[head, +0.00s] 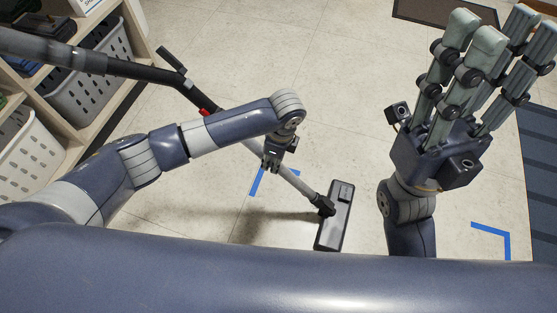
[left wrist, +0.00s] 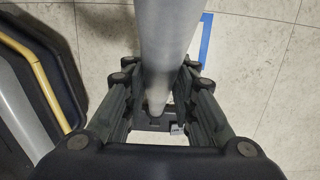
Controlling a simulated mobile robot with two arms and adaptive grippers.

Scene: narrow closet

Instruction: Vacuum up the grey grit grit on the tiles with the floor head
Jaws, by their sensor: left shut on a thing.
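The vacuum's grey wand (head: 300,187) slopes down to the dark floor head (head: 334,225), which rests on the pale tiles near the blue tape corner (head: 258,180). My left gripper (head: 272,162) is shut around the wand above the floor head. The left wrist view shows the wand (left wrist: 165,45) between its fingers (left wrist: 160,100). My right gripper (head: 497,45) is raised at the right, fingers spread, open and empty. I cannot make out grey grit on the tiles; my arms and body hide part of the floor.
A wooden shelf (head: 98,105) with a grey basket (head: 92,80) and a white basket (head: 30,155) stands at the left. The black hose (head: 130,70) crosses above the floor. A dark mat (head: 430,12) lies at the far side. Another tape corner (head: 495,232) is at right.

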